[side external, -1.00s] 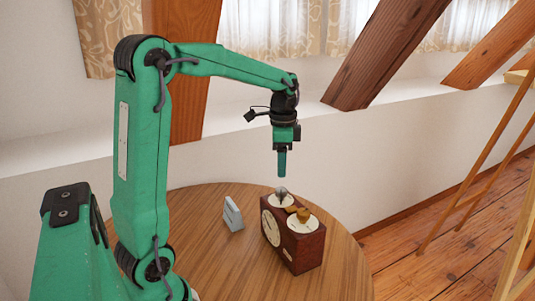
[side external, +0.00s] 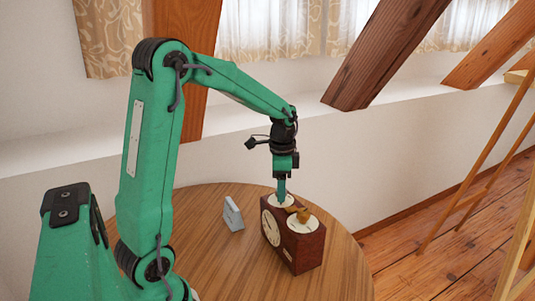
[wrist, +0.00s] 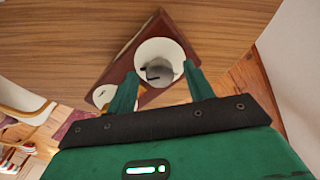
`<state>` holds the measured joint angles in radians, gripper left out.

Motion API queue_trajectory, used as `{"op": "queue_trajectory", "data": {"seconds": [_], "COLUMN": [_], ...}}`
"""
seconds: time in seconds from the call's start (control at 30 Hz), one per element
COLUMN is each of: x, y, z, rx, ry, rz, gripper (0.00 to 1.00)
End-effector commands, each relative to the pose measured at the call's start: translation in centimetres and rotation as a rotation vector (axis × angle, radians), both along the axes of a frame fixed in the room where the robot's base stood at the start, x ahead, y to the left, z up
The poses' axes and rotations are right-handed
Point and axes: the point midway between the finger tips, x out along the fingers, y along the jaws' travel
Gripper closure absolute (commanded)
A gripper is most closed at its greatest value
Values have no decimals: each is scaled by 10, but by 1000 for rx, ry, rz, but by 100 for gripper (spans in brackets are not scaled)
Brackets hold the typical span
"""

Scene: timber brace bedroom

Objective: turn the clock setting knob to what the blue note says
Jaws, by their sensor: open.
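A dark red wooden clock (side external: 308,252) stands on the table, with a cream clock face (side external: 269,228) on its front. Its top has two white dials. The far dial carries a grey knob, seen in the wrist view (wrist: 160,72); the near dial (side external: 303,225) carries a brass knob (side external: 303,214). I cannot tell from labels which is the setting knob. A small pale blue note (side external: 233,213) stands left of the clock; its writing is not readable. My gripper (side external: 282,197) points down at the far dial. In the wrist view its open fingers (wrist: 159,71) are on either side of the grey knob; contact is unclear.
The round wooden table (side external: 205,255) is clear around the clock and note. A white wall (side external: 380,160) with a ledge and slanted timber braces (side external: 385,50) rises behind. A wooden ladder-like frame (side external: 490,150) stands at the right on the plank floor.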

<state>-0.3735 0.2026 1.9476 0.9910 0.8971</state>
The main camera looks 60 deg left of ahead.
Motion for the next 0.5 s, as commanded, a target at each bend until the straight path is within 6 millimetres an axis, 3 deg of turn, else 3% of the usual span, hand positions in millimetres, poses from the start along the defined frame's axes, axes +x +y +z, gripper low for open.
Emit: {"op": "queue_trajectory", "data": {"seconds": [0.13,0.33,0.5], "x": [0,0,0], "y": [0,0,0], "z": [0,0,0], "rx": [0,0,0], "ry": [0,0,0], "rz": [0,0,2], "gripper": [52,91,93]}}
